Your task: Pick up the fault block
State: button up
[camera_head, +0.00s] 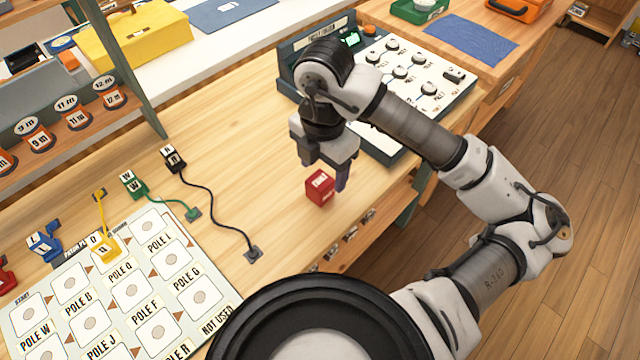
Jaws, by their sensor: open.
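A small red block (319,187) with a pale marking on its top sits on the wooden bench (225,130), near the bench's front edge; it is the likely fault block, but its marking is too small to read. My gripper (323,170) points down over the red block, its two fingers apart. One finger shows at the block's upper left and the other at its right. I cannot tell whether either finger touches the block or how far down they reach.
A board with labelled poles (130,290) lies at lower left, near corded blue, yellow, green and black plugs (172,158). A shelf of numbered pieces (70,115) is at left. Bench around the block is clear.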

aim_at(320, 180)
jog(key=shift+a+f+p, duration=0.15)
jog(key=shift+f+p, duration=0.2)
jog(key=shift+f, duration=1.05)
jog(key=shift+a+f+p, duration=0.1)
jog(key=shift+f+p, duration=0.25)
jog(key=shift+f, duration=1.05)
jog(key=c, duration=1.1)
jog(key=shift+r, duration=0.1)
notch_tip(320, 180, up, 20)
jog(key=shift+b, duration=0.85)
